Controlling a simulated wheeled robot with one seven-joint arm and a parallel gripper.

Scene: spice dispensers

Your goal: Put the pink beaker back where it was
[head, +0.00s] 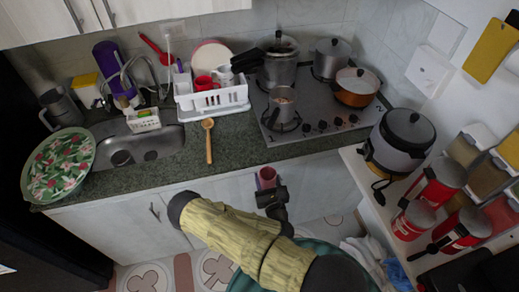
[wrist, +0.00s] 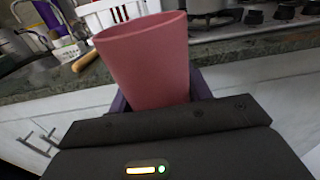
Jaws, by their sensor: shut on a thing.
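My gripper (head: 269,190) is shut on the pink beaker (head: 266,177), which is small in the head view, in front of the counter's front edge. In the wrist view the pink beaker (wrist: 148,60) is large, nearly upright with a slight tilt, its open rim at the top. Its lower end is hidden behind the gripper body. The gripper's fingers (wrist: 160,98) show only in part on either side of it.
The dark counter (head: 235,155) holds a sink (head: 140,148), a wooden spoon (head: 209,140), a white dish rack (head: 212,98) with red cups and a stove (head: 320,115) with pots. Counter is bare right of the spoon. A side shelf (head: 362,178) holds a cooker and red containers.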

